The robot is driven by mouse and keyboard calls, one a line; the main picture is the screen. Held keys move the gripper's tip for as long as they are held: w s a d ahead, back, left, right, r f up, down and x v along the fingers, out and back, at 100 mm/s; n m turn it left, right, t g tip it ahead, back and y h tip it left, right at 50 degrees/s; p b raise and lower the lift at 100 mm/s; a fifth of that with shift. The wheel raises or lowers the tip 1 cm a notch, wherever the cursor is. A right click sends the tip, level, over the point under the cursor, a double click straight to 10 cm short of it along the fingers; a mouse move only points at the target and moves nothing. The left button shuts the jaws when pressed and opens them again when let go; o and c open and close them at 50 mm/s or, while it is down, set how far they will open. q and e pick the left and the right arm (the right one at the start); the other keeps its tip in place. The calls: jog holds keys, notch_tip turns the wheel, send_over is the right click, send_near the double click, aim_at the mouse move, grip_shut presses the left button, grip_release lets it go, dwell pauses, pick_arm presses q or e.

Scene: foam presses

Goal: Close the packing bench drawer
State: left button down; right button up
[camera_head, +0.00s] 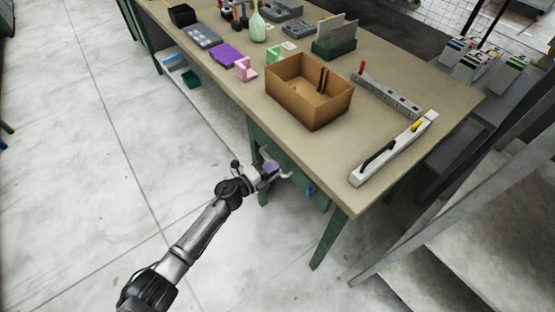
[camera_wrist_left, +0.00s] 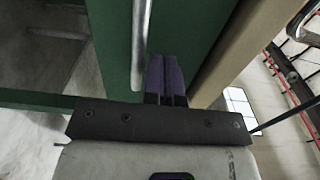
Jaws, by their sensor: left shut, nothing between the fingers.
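The packing bench (camera_head: 410,92) has a tan top and green legs. Its green drawer front (camera_head: 296,178) shows under the bench edge, partly hidden by my left gripper. In the left wrist view the green front (camera_wrist_left: 190,30) fills the upper middle, with a vertical metal handle (camera_wrist_left: 140,45) on it. My left gripper (camera_head: 273,168) is at the drawer front. In the wrist view its purple fingers (camera_wrist_left: 166,75) are together and empty, just beside the handle; I cannot tell whether they touch the front. How far out the drawer stands is hard to tell. My right gripper is not in view.
A cardboard box (camera_head: 305,107), a long white tool (camera_head: 393,150) and a grey bar (camera_head: 388,97) lie on the bench top above the drawer. Steps with metal rails (camera_head: 455,250) stand at the right. The floor (camera_head: 80,180) at the left is clear.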

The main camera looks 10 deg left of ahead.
pick_arm(q)
jog(key=p+v, duration=0.2)
jog(key=v, duration=0.9)
